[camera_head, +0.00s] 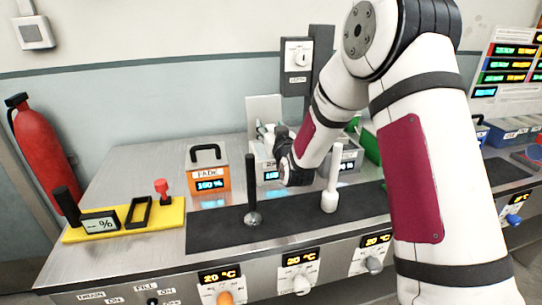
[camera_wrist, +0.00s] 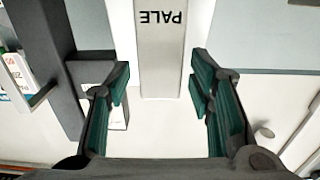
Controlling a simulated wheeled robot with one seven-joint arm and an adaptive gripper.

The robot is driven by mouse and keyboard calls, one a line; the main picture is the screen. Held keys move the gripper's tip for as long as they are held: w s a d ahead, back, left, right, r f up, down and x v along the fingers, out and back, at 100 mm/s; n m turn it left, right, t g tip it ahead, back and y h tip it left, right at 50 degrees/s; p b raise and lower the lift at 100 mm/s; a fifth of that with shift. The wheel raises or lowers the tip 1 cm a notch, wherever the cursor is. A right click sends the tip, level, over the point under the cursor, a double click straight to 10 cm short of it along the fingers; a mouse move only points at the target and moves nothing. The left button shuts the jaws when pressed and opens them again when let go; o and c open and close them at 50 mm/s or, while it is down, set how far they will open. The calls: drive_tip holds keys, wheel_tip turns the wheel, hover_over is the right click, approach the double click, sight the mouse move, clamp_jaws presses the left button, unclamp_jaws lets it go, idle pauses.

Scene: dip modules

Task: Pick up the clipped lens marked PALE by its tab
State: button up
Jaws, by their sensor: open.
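A pale grey strip marked PALE (camera_wrist: 163,62) comes down from the top of the wrist view, its lettering upside down. Its lower end lies between the two green-padded fingers of my gripper (camera_wrist: 159,88), with a gap on each side. My gripper is open and empty. In the head view my gripper (camera_head: 268,134) is over the back of the bench, partly hidden by my wrist. The lens part is not clearly visible in either view.
An orange box marked FADE (camera_head: 209,171) stands left of my gripper. A black-handled tool (camera_head: 252,190) and a white one (camera_head: 331,180) stand upright on the dark strip in front. A yellow tray (camera_head: 170,216) is at the left. A dark post (camera_wrist: 45,62) shows at left in the wrist view.

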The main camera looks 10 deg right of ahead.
clamp_jaws()
